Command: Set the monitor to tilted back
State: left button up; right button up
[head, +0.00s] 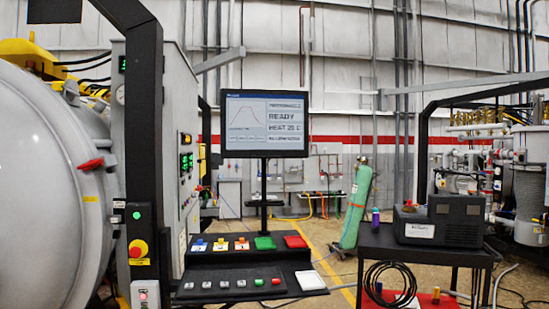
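The monitor (265,124) stands at the middle of the head view on a dark post (264,190). Its screen faces me and shows a curve, "READY" and "HEAT 20 C". It looks about upright; a slight tilt cannot be told from this view. Below it is a black console (225,260) with coloured blocks and a row of buttons. Neither of my grippers is in view, and nothing touches the monitor.
A large grey furnace vessel (50,190) and a black upright frame (147,150) stand on the left. A dark cart (420,245) with a black machine (455,218) is on the right. A green gas cylinder (356,207) leans behind it. The space around the monitor is open.

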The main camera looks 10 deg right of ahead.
aim_at(255, 124)
jog(key=i+l+z, duration=0.15)
jog(key=i+l, duration=0.5)
jog(key=l, duration=0.15)
jog(key=i+l+z, duration=0.15)
jog(key=i+l, duration=0.5)
jog(key=l, duration=0.1)
